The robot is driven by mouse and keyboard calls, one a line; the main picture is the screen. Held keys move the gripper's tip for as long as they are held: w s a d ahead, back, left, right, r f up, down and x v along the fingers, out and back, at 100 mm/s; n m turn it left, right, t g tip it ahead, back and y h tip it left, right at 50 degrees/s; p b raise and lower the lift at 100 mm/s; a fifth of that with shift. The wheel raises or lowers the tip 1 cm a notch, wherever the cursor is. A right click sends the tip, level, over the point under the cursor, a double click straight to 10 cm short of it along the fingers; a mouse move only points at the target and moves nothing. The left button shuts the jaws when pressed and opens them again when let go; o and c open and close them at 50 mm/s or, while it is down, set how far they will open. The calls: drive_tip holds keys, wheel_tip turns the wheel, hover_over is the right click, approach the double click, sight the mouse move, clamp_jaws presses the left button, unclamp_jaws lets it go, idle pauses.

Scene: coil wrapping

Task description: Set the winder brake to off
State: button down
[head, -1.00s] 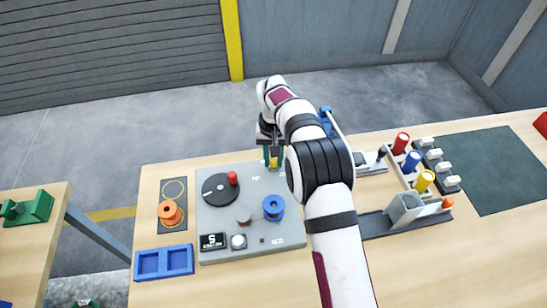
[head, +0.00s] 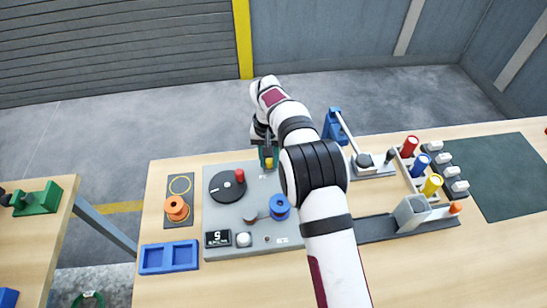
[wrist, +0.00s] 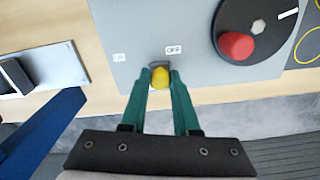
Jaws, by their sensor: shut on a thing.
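The winder brake is a small lever with a yellow knob (wrist: 160,78) at the far edge of the grey winder panel (head: 222,246). In the wrist view the OFF label (wrist: 174,50) is beside it, just right, and the fainter ON label (wrist: 119,57) is farther left. The knob sits nearer OFF. My gripper (wrist: 160,82), with green fingers, is shut on the yellow knob, one finger on each side. In the head view my gripper (head: 267,153) is at the panel's far edge, and the knob shows only small. The lever's slot is partly hidden.
A black disc with a red knob (wrist: 237,46) is close beside the brake. A blue spool (head: 280,207) and a white button (head: 243,239) are on the panel. A blue-armed device (head: 332,124) stands to the right. My arm covers the panel's right side.

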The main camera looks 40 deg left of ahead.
sight(268, 160)
drive_tip(key=c, duration=0.7)
unclamp_jaws()
drive_tip(key=shift+s+a, duration=0.15)
drive_tip(key=shift+a, duration=0.05)
drive_tip(key=shift+o, duration=0.2)
wheel_tip(268, 160, up, 16)
